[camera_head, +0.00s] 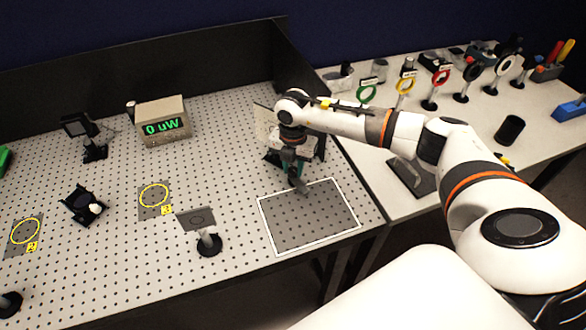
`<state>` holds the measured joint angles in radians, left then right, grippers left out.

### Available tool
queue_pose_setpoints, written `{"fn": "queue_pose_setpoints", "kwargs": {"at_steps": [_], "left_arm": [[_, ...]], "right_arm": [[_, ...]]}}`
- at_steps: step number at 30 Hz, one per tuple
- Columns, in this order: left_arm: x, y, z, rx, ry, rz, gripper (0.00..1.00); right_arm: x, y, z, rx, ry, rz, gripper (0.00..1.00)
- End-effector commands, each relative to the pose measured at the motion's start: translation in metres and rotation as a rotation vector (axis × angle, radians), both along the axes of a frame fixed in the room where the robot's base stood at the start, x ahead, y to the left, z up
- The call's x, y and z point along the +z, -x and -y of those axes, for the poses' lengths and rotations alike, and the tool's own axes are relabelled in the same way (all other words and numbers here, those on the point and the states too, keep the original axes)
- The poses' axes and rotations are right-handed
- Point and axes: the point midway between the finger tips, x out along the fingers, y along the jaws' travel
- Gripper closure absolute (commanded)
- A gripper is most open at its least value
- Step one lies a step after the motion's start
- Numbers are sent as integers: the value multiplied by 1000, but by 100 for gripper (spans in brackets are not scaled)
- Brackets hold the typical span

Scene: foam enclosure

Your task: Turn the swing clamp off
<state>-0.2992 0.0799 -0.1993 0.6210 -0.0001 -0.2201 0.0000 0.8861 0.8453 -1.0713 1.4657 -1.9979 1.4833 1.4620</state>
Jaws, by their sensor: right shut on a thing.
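My right gripper (297,184) reaches in from the right and points down beside the low black wall, just behind the white-outlined rectangle. It is shut on a dark part that I take to be the swing clamp; the grip is small and mostly hidden by the gripper. Behind and around the gripper stands a fixture with a pale upright plate (264,127) and a grey and teal body (312,147), partly covered by my arm. The clamp's position, on or off, cannot be made out. My left gripper is not in view.
A meter (162,121) reads 0 uW. A post-mounted plate (197,219) stands left of the white-outlined rectangle (308,216), which is empty. Black mounts (84,204) stand further left. A side table (470,125) holds several ringed posts. A black wall (150,75) backs the perforated board.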

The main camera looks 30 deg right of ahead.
Motion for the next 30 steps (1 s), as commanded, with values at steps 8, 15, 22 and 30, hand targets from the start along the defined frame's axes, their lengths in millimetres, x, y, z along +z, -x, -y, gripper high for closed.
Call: {"fn": "queue_pose_setpoints", "kwargs": {"at_steps": [8, 15, 22, 30], "left_arm": [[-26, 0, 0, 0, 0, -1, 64], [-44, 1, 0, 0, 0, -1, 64], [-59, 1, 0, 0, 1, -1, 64], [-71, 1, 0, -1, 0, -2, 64]], "right_arm": [[-3, -1, 0, 264, 0, 4, 94], [-3, -1, 0, 491, 0, 4, 94], [-2, -1, 0, 689, 0, 3, 94], [-1, -1, 0, 860, 0, 3, 94]]}}
